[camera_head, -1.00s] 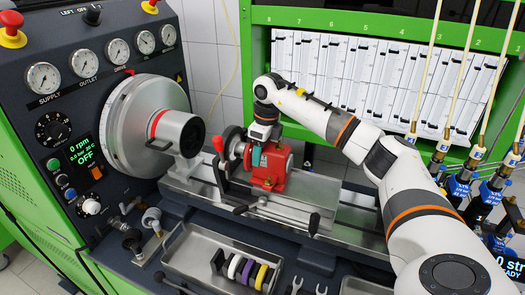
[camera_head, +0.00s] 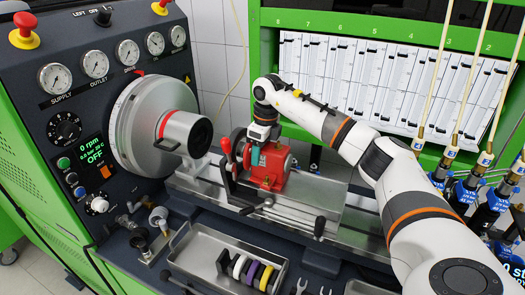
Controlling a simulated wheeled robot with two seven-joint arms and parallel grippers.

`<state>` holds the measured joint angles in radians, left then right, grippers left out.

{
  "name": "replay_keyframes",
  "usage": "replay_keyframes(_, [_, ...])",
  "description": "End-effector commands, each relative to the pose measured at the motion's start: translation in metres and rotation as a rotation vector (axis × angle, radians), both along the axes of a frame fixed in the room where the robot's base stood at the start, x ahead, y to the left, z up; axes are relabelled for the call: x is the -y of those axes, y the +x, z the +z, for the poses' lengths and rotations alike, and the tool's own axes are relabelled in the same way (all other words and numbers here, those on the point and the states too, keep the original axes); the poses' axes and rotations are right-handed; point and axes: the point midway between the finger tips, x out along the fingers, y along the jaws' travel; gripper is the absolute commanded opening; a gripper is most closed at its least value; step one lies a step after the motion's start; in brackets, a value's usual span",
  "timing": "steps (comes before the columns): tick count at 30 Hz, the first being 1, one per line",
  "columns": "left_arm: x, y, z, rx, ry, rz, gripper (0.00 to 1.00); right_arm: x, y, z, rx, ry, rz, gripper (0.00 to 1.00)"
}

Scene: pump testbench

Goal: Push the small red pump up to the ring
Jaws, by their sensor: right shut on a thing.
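The small red pump (camera_head: 272,172) sits on the metal bed in front of the drive. My right gripper (camera_head: 257,155) reaches down over the pump's top left part and is shut on it; a teal piece shows between them. The dark grey ring (camera_head: 236,143) stands upright just left of the pump, with a red-knobbed lever in front. The pump is close to the ring, but I cannot tell whether they touch, as the gripper hides part of that side. My left gripper is out of view.
The large silver drive wheel with its hub (camera_head: 189,138) stands left of the ring, with a gap between. A steel tray (camera_head: 197,262) with several coloured rings lies in front of the bed. A green-framed rack (camera_head: 380,22) stands behind. The bed right of the pump is clear.

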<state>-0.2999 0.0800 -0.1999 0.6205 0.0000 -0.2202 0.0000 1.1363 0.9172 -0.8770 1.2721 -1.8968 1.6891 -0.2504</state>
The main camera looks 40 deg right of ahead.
Motion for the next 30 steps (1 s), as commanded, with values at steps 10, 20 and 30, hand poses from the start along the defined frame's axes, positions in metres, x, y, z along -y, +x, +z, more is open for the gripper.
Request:
replay_keyframes(10, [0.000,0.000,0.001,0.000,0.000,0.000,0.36,-0.001,0.002,0.001,0.002,0.001,0.000,0.02])
replay_keyframes(20, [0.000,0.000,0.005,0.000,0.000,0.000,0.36,-0.007,0.013,0.001,0.001,0.000,0.001,0.02])
replay_keyframes(30, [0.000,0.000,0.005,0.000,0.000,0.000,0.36,-0.008,0.015,0.000,0.001,-0.001,0.001,0.02])
